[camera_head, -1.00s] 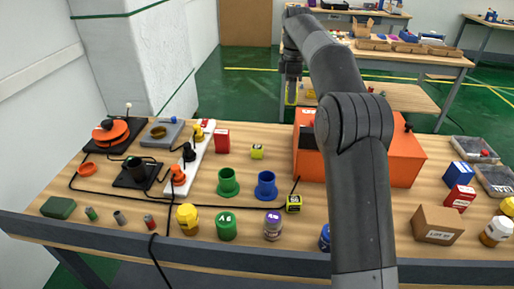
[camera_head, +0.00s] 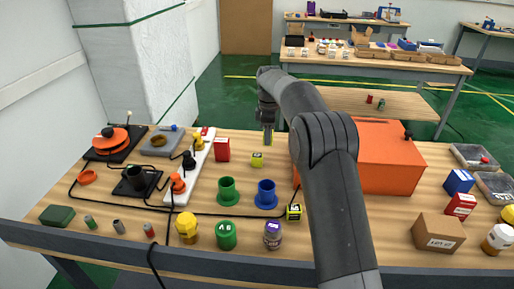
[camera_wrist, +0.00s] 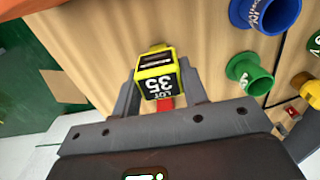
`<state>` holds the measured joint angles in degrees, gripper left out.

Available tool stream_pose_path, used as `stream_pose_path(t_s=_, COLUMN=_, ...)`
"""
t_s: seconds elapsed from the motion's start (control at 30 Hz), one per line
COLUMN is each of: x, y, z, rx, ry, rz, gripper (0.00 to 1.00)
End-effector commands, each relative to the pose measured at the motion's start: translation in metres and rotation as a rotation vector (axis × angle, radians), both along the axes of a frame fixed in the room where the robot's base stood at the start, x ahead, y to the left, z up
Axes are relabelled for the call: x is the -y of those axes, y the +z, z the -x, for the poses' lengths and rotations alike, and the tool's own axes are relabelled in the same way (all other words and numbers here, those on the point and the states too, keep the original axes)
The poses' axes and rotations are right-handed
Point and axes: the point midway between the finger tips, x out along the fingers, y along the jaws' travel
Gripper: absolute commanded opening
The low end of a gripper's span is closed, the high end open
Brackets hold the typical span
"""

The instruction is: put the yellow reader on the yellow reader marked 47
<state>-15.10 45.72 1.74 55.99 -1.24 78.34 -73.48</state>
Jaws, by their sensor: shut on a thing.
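My gripper (camera_head: 267,138) is shut on a yellow reader (camera_wrist: 154,62), whose black label reads LOT 35 upside down in the wrist view. In the head view, a slim yellow part of the held reader shows between the fingers, above the table. Another yellow reader (camera_head: 293,212) with a dark label sits nearer the front, right of the blue cup. I cannot read the numbers on these two, so I cannot tell which is marked 47.
A green cup (camera_head: 228,191) and a blue cup (camera_head: 266,194) stand in front of my gripper. A red box (camera_head: 222,150) stands to its left. A large orange box (camera_head: 392,158) stands to the right, partly behind my arm. Jars line the front edge.

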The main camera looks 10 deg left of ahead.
Motion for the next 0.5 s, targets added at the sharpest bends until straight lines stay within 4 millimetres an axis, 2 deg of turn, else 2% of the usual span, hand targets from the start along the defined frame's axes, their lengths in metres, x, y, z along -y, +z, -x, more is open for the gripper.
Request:
stream_pose_path(t_s=0.03, x=-0.012, y=-0.008, z=-0.003, rx=-0.001, ry=0.003, rz=0.000, gripper=0.16)
stream_pose_path(t_s=0.1, x=-0.024, y=-0.015, z=-0.005, rx=0.000, ry=0.003, rz=0.000, gripper=0.16)
stream_pose_path(t_s=0.2, x=-0.035, y=-0.021, z=-0.009, rx=0.001, ry=0.000, rz=0.000, gripper=0.16)
stream_pose_path(t_s=0.37, x=-0.041, y=-0.028, z=-0.010, rx=0.001, ry=0.000, rz=0.001, gripper=0.16)
stream_pose_path(t_s=0.5, x=-0.041, y=-0.044, z=-0.010, rx=-0.001, ry=0.000, rz=0.001, gripper=0.16)
